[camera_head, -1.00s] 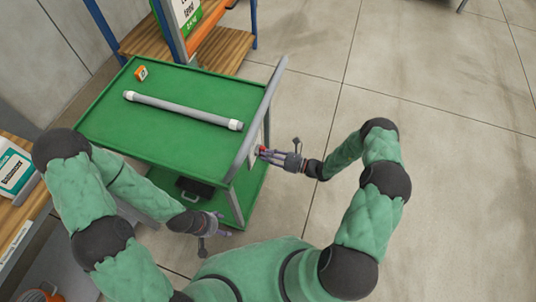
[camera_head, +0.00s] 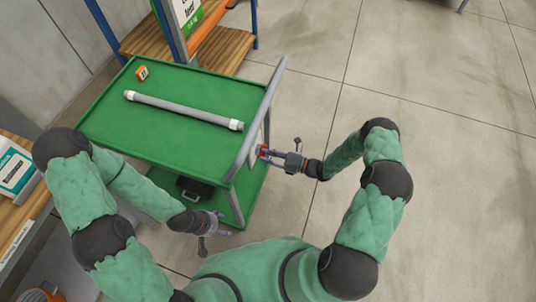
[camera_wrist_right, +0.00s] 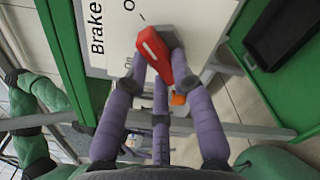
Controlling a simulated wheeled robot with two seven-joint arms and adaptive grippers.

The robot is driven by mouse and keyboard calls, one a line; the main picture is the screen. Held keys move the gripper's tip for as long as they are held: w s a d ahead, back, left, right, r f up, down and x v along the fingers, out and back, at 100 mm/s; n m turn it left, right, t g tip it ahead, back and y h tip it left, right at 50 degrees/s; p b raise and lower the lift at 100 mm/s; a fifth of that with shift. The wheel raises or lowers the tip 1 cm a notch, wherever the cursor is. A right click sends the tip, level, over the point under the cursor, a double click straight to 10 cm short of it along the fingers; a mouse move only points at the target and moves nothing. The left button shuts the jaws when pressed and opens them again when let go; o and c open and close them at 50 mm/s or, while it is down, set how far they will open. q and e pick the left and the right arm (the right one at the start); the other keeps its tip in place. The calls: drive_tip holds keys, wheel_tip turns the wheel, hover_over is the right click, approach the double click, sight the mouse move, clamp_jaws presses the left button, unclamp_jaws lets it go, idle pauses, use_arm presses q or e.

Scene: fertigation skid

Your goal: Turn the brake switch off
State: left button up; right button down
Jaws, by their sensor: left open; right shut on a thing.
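The brake switch is a red handle (camera_wrist_right: 157,55) on a white plate (camera_wrist_right: 112,25) lettered "Brake" in the right wrist view. The handle lies tilted in that view, with a pale stripe at its upper end. In the head view the red handle (camera_head: 263,151) shows small at the right end of the green cart (camera_head: 150,112). My right gripper (camera_head: 274,156) is shut on the handle, with its purple fingers on both sides of it in the wrist view (camera_wrist_right: 158,68). My left gripper (camera_head: 220,222) is open and empty, low beside the cart's near side.
A grey pipe with white ends (camera_head: 185,110) and a small orange box (camera_head: 141,73) lie on the cart's top. A black case (camera_head: 195,187) sits on the lower shelf. Wooden shelving (camera_head: 215,50) stands behind. The floor to the right (camera_head: 440,180) is clear.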

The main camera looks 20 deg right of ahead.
idle(0.5)
drive_tip(key=c, duration=1)
unclamp_jaws()
drive_tip(key=shift+c, duration=0.2)
drive_tip(key=v, duration=1.2)
